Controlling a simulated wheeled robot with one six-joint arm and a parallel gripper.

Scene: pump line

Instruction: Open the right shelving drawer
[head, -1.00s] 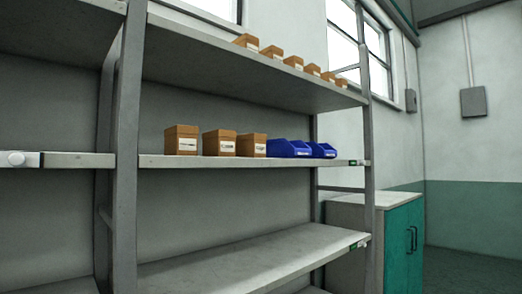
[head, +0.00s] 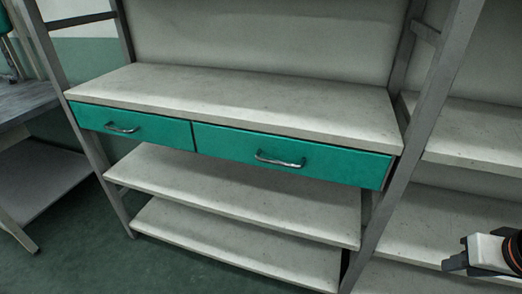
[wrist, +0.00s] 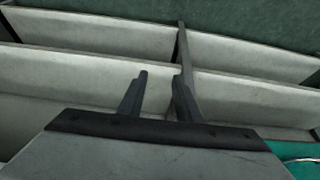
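The right shelving drawer (head: 230,148) has a wide teal front under the top board of the shelving and looks shut. Its curved metal handle (head: 280,160) sits near the middle of the front. My gripper (head: 454,258) is at the lower right in the head view, well right of and lower in the picture than the drawer. In the wrist view my gripper (wrist: 160,76) has its two dark fingers apart with nothing between them. A teal front (wrist: 292,150) with part of a metal handle (wrist: 302,160) shows at the lower right there.
The left drawer (head: 160,131), with its own handle (head: 122,128), looks shut. The top board (head: 240,95) and lower shelves (head: 240,195) are empty. A grey upright (head: 420,130) stands between the drawer and my gripper. A workbench (head: 30,100) is at the left; green floor (head: 90,265) is clear.

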